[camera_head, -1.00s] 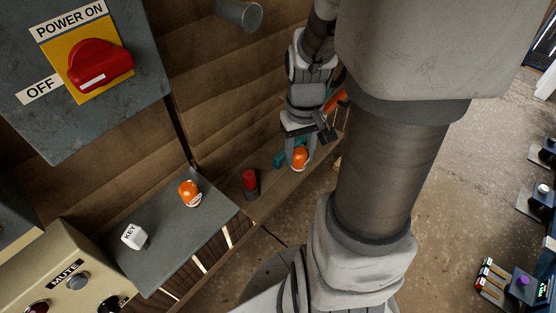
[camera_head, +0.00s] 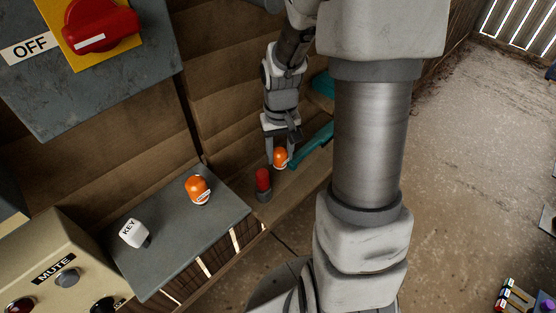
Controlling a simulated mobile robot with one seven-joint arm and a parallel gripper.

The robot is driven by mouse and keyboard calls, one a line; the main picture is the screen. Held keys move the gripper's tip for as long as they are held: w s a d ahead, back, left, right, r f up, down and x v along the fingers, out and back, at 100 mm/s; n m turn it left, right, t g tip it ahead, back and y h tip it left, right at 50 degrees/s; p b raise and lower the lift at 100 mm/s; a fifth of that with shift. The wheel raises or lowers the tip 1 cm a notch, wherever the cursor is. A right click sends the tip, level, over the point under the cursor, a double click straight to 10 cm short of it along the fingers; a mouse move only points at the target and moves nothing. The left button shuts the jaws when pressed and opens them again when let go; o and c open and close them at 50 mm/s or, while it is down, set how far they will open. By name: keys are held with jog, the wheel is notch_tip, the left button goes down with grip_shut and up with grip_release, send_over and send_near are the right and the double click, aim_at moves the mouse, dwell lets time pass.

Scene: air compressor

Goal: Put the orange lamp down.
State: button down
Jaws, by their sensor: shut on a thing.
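An orange lamp (camera_head: 281,157) is between the fingers of my gripper (camera_head: 280,160), just above or on the wooden ledge; I cannot tell whether its base touches the wood. My gripper points down and is shut on this lamp. A second orange lamp (camera_head: 198,190) stands on the grey metal shelf to the left, apart from my gripper.
A red lamp (camera_head: 263,184) with a dark base stands on the wooden ledge (camera_head: 310,175), just left of my gripper. A teal tool (camera_head: 312,146) is right beside it. A white KEY block (camera_head: 133,233) sits on the grey shelf (camera_head: 185,240). The MUTE panel (camera_head: 60,260) is lower left.

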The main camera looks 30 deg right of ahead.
aim_at(280, 163)
jog(key=shift+f+b, duration=0.6)
jog(key=shift+f, duration=1.35)
jog(key=shift+f, duration=0.2)
jog(key=shift+c, duration=1.9)
grip_release()
jog(key=shift+r, duration=0.2)
